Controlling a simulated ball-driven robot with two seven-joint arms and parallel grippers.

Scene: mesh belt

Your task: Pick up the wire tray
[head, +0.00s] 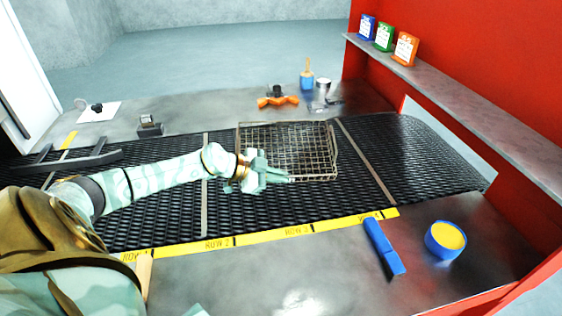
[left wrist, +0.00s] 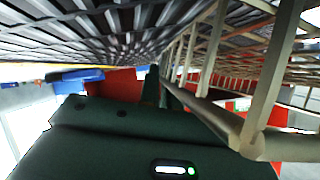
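The wire tray (head: 303,150) is an empty-looking, rectangular mesh basket lying on the black mesh belt (head: 410,160), near the middle of the head view. My left gripper (head: 283,178) is at its near edge toward the left corner, with the fingers pointing right along that edge. In the left wrist view the tray's rim and upright wires (left wrist: 230,122) are very close, on the right of the dark gripper (left wrist: 152,88). I cannot tell whether the fingers touch the rim or how far apart they are. My right gripper is not in view.
Yellow row labels (head: 270,235) edge the near side of the belt. A blue block (head: 383,247) and a blue tub with yellow contents (head: 446,239) sit on the near counter. An orange tool (head: 278,101) and cups stand behind. Three boxes (head: 384,37) line the red wall's shelf.

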